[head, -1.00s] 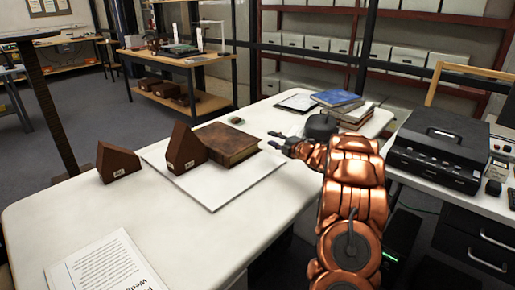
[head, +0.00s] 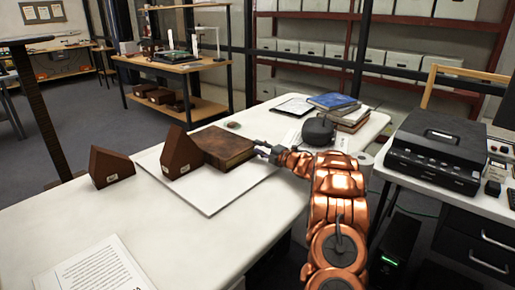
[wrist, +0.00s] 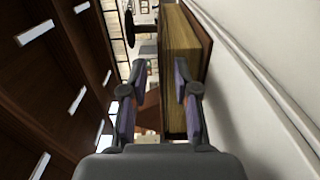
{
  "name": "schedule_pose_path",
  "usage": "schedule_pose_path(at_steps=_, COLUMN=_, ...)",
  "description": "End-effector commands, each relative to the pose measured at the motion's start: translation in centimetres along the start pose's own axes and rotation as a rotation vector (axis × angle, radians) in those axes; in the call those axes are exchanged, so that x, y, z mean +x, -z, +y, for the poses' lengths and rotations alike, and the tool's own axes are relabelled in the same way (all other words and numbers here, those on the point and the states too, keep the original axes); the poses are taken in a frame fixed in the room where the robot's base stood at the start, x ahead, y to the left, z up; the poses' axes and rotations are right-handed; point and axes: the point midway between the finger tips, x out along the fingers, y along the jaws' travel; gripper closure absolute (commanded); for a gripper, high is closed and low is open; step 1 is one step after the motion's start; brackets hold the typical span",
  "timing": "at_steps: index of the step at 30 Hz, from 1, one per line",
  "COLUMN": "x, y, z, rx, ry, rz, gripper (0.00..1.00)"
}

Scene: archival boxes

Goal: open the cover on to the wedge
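A closed brown book (head: 224,149) lies on a white board (head: 210,204) on the white table. A dark brown wedge (head: 179,154) with a small label stands at its left, close beside it. A second labelled wedge (head: 109,168) stands farther left on the table. My gripper (head: 263,150) is at the book's right edge in the head view. One finger overlaps the book's pale page edges (wrist: 178,45); the other is in free space. I cannot tell whether the finger touches the book.
A dark round object (head: 318,131) and stacked books (head: 338,110) are at the table's far right. A small object (head: 232,125) lies behind the book. A printed sheet (head: 95,272) lies at the near left. A black machine (head: 438,150) stands on the side desk. The near table middle is clear.

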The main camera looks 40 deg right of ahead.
Motion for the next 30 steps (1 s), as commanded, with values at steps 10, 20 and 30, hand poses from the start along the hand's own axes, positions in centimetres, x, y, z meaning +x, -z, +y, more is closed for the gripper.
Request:
schedule_pose_path(at_steps=10, x=1.05, y=0.05, z=-0.09, rx=0.002, ry=0.000, rz=0.000, gripper=0.70)
schedule_pose_path(at_steps=20, x=1.02, y=0.05, z=-0.08, rx=0.002, ry=0.000, rz=0.000, gripper=0.94)
schedule_pose_path(at_steps=30, x=1.01, y=0.05, z=-0.10, rx=0.002, ry=0.001, rz=0.000, gripper=1.00)
